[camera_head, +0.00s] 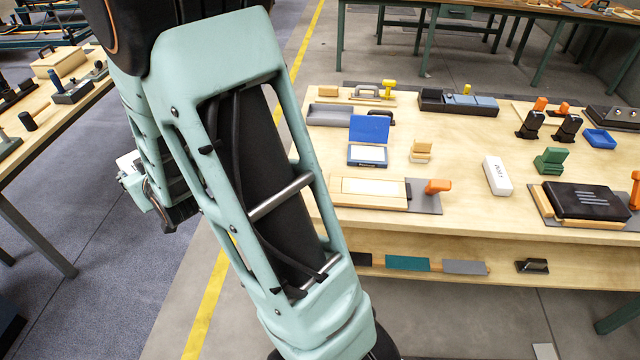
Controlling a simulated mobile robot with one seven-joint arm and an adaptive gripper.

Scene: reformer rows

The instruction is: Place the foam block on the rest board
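A white block with dark lettering (497,176) lies on the right-hand wooden table, right of the middle; it may be the foam block, but I cannot be sure. A flat pale wooden board (372,188) lies near that table's front edge, with a grey plate at its right end; I cannot tell whether it is the rest board. My arm rises across the left of the view and folds back down. Its dark end, my gripper (178,214), hangs over the floor left of the table, well apart from both. Its fingers cannot be made out.
On the right-hand table are an open blue case (369,130), a green block-like piece (549,160), a black case (588,201) and an orange-handled piece (437,186). A lower shelf (400,285) holds more items. Another table (62,110) stands at left. Floor lies between them.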

